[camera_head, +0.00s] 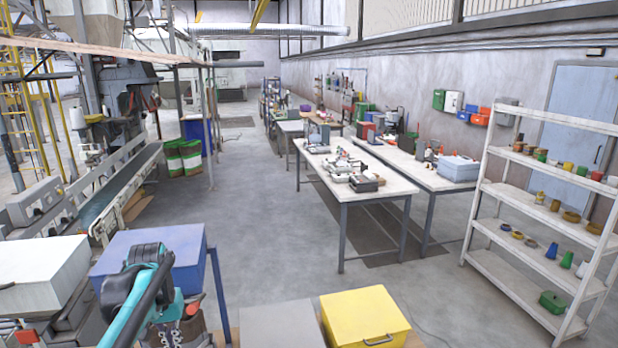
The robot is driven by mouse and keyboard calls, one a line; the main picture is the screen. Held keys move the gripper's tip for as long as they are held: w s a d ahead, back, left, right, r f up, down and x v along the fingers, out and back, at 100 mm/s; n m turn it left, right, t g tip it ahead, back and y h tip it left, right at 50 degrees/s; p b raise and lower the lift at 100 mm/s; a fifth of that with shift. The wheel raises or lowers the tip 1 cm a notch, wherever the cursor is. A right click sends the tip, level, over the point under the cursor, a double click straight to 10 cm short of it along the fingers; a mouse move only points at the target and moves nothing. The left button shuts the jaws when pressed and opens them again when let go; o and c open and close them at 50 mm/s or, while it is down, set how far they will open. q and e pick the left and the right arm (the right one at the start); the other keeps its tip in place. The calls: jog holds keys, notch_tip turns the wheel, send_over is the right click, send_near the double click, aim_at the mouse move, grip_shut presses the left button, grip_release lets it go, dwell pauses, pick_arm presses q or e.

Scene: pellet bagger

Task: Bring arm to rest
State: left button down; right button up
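My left arm, teal and black, rises from the bottom edge left of centre and bends over in front of a blue box-like block (185,255). What looks like my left gripper (182,328) is low in the picture beneath the bent joint, partly hidden by the arm and cut by the bottom edge. Its fingers are not clear enough to tell open from shut, and I see nothing plainly held. My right arm and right gripper are not in view.
A yellow box (362,315) with a handle stands at the bottom, right of a grey flat surface (277,325). A white block (40,270) is at left. Worktables (350,205) with tools and a white shelf rack (500,215) stand right. Grey floor (260,220) between is clear.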

pick_arm(q)
jog(key=s+d+f+t+b, duration=0.2)
jog(key=s+d+f+b, duration=0.2)
jog(key=s+f+b, duration=0.2)
jog(key=s+d+f+m+t+b, duration=0.1)
jog(key=s+d+f+t+b, duration=0.1)
jog(key=s+d+f+b, duration=0.3)
jog(key=s+d+f+m+t+b, duration=0.1)
jog(key=s+d+f+t+b, duration=0.1)
jog(key=s+d+f+b, duration=0.2)
jog(key=s+f+b, duration=0.3)
jog(key=f+b, duration=0.5)
jog(key=f, duration=0.5)
jog(key=shift+d+t+b, duration=0.3)
jog(key=shift+b, duration=0.05)
